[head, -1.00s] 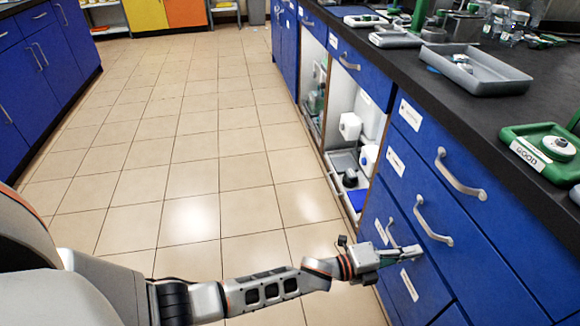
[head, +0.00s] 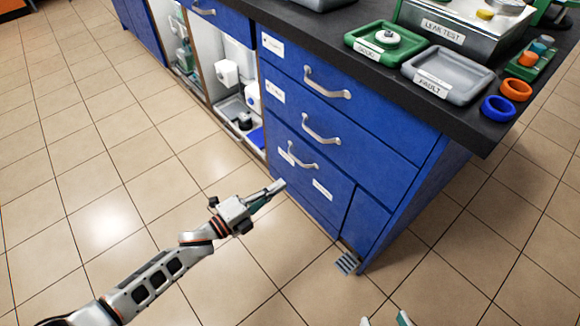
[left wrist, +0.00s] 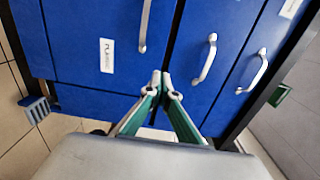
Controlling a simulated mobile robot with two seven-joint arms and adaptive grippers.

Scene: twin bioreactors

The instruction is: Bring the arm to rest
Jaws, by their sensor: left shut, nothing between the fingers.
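My left gripper (head: 277,187) is shut and empty, held low in front of the blue drawer cabinet (head: 330,140). In the left wrist view its green-sided fingers (left wrist: 161,82) meet at the tips, facing the blue drawer fronts. The lowest of the three silver handles (head: 301,158) is a little up and right of the fingertips in the head view, apart from them. The drawers look closed. Two fingertips of my right gripper (head: 385,320) show apart at the bottom edge of the head view; the rest is out of frame.
The black worktop holds a green GOOD tray (head: 357,49), a grey FAULT tray (head: 418,90) and a blue ring (head: 498,108). An open cubby (head: 220,52) with white containers is left of the drawers. Tiled floor (head: 100,140) is clear at left.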

